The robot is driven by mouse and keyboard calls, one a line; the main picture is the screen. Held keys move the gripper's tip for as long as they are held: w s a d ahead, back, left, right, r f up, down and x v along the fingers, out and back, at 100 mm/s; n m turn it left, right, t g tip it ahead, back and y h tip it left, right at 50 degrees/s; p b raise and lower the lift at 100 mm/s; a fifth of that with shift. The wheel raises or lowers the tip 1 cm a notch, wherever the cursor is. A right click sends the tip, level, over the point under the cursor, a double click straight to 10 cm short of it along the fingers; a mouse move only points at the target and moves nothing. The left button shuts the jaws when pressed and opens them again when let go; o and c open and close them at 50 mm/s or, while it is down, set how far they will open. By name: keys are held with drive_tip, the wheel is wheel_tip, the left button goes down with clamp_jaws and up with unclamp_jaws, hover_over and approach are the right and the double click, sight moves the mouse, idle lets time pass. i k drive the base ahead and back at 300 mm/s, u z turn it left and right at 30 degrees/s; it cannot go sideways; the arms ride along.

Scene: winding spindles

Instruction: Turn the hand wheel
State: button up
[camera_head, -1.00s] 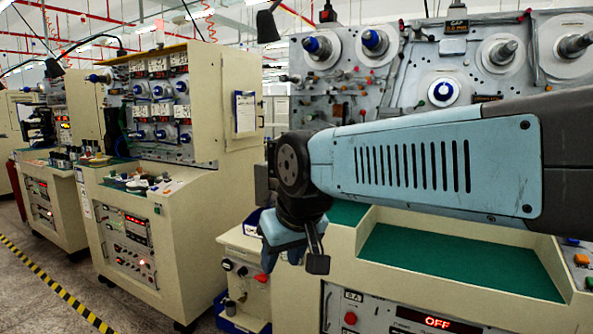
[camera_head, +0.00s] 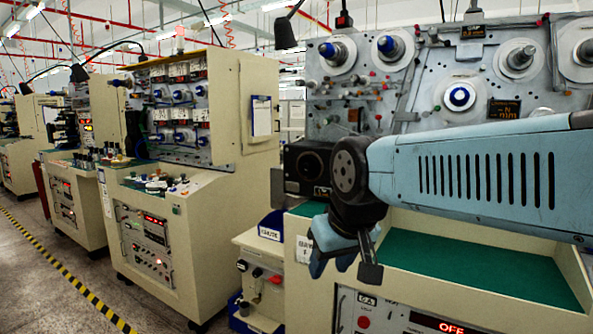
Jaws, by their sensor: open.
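My gripper (camera_head: 345,262) hangs at the end of my blue arm in the middle of the view, its fingers pointing down. It is open, with nothing seen between the fingers. It appears in front of the front edge of the near winding machine (camera_head: 480,210). I cannot pick out a hand wheel for certain. The machine's upright panel carries several round discs with spindles, among them a blue-tipped one (camera_head: 337,51) and a white disc with a blue centre (camera_head: 459,97). A black box with a round dark face (camera_head: 307,166) stands left of my arm. My arm hides part of the panel.
A green work surface (camera_head: 470,270) lies below my arm, with a red OFF display (camera_head: 450,327) under it. A second cream machine (camera_head: 205,215) stands at left, and a small cream cabinet (camera_head: 262,275) between. The floor at lower left is clear, with a striped line (camera_head: 90,290).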

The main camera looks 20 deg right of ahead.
sight(309, 167)
drive_tip(key=i, duration=1)
